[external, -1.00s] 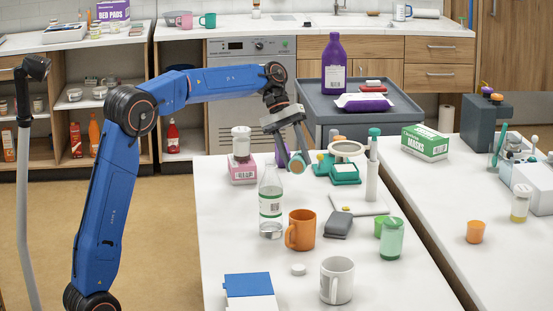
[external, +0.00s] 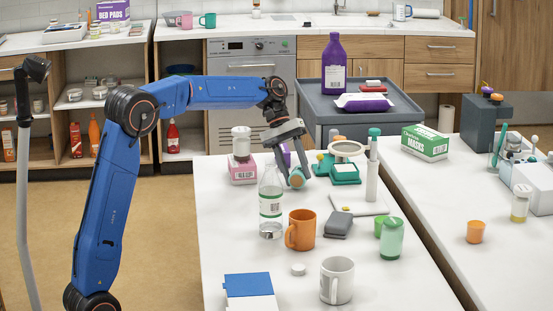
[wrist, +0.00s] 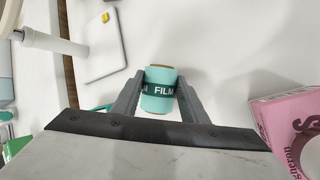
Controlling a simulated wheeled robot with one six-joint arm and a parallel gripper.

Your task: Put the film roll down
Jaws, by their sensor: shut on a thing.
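The film roll (wrist: 158,104) is a mint-green cylinder with a dark band reading "FILM" and a brown core. My gripper (wrist: 157,82) is shut on it, one finger on each side, in the wrist view. In the external view my gripper (external: 297,184) points down over the far half of the white table (external: 215,215), and the roll (external: 296,176) shows partly between the fingers. I cannot tell whether the roll touches the table top.
A clear bottle (external: 271,205) and an orange mug (external: 301,230) stand in front of my gripper. A pink box (external: 242,172) with a white container on it is to the left. A green stand with a ring (external: 345,172) is close on the right.

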